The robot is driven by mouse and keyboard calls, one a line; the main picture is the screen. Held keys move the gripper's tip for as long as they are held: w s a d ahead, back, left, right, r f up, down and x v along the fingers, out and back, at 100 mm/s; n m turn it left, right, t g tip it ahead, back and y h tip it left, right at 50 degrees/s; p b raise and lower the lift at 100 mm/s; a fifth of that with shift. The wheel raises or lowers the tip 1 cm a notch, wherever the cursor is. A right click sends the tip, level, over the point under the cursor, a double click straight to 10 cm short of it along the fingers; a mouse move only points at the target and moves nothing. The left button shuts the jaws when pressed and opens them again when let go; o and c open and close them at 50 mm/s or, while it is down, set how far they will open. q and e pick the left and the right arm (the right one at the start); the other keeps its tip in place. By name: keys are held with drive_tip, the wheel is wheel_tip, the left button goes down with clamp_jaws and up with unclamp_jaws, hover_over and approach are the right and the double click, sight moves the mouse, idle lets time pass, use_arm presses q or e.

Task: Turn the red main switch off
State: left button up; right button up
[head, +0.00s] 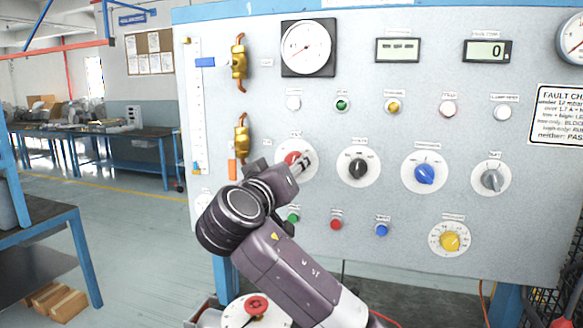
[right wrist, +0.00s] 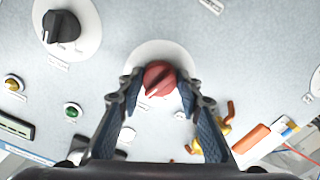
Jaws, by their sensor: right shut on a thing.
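The red main switch (head: 291,158) is a red knob on a round white plate, at the left of the panel's row of rotary knobs. My right gripper (head: 301,165) is at it and partly covers it in the head view. In the right wrist view the red knob (right wrist: 159,77) sits between the two fingers of my right gripper (right wrist: 160,88), which are shut on its sides. The knob's raised ridge lies diagonally in that view. The lettering around the knob is too small or covered to read. My left gripper is in neither view.
A black knob (head: 358,168), a blue knob (head: 425,174) and a grey knob (head: 492,180) continue the row rightward. Brass valves (head: 240,62) stick out at upper left. Green (head: 293,215), red (head: 336,224) and blue (head: 381,230) buttons sit below.

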drive_tip(key=shift+r+n+p, duration=0.1)
drive_tip(key=shift+n+p, duration=2.9)
drive_tip(key=shift+n, duration=3.2)
drive_tip(key=o, duration=1.1)
drive_tip(key=shift+o, duration=0.2)
drive_tip(key=shift+s, duration=0.1)
drive_tip(key=v, duration=1.2)
